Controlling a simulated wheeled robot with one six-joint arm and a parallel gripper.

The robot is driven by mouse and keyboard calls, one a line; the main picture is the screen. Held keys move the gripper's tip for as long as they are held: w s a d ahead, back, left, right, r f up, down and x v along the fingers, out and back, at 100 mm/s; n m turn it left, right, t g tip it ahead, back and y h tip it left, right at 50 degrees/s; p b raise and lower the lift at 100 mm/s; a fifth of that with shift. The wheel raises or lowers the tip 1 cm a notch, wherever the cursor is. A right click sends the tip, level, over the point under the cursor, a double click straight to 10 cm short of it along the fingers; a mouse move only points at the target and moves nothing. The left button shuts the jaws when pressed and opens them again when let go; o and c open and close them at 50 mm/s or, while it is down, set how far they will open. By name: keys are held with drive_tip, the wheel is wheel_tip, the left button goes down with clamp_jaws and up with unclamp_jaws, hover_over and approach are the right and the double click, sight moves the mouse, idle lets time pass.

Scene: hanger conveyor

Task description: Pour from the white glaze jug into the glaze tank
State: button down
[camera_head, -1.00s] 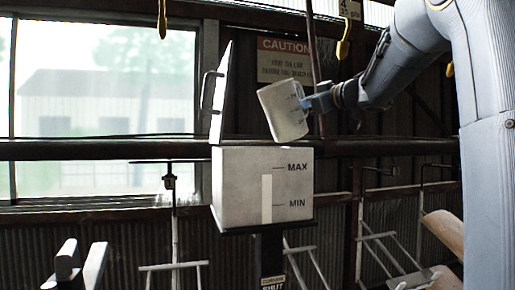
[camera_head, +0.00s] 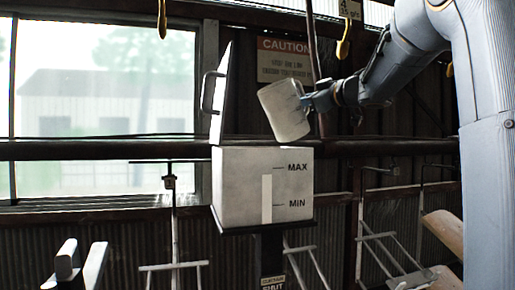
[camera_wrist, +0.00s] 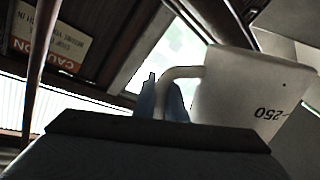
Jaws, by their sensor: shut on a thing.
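The white jug (camera_head: 285,112) is in the air above the glaze tank (camera_head: 236,190), tilted with its top toward the left. My gripper (camera_head: 308,100) is shut on the jug's handle, at its right side. In the wrist view my fingers (camera_wrist: 164,98) are at the curved handle (camera_wrist: 182,74), and the jug (camera_wrist: 250,90) shows an upside-down "250" mark. The tank is a pale box with MAX and MIN lines and a white vertical strip. Its lid (camera_head: 218,98) stands open at the left. The jug's inside and the tank's inside are hidden, and no stream shows.
A dark horizontal rail (camera_head: 90,150) runs behind the tank. A caution sign (camera_head: 285,60) hangs on the wall behind the jug. Yellow hooks (camera_head: 344,38) hang from above. Metal frames (camera_head: 175,225) hang on both sides of the tank's stand.

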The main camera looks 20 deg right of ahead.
drive_tip(key=shift+s+a+r+n, duration=0.1)
drive_tip(key=shift+r+n, duration=0.7)
drive_tip(key=shift+n, duration=0.1)
idle(1.2)
drive_tip(key=shift+a+r+n, duration=0.25)
drive_tip(key=shift+r+n, duration=0.15)
drive_tip(key=shift+n, duration=0.5)
idle(0.7)
drive_tip(key=shift+s+a+r+n, duration=0.25)
drive_tip(key=shift+a+n, duration=0.15)
drive_tip(key=shift+n, duration=0.5)
idle(0.8)
drive_tip(key=shift+s+a+n+b, duration=0.2)
drive_tip(key=shift+a+n+b, duration=0.35)
drive_tip(key=shift+n, duration=0.35)
idle(1.7)
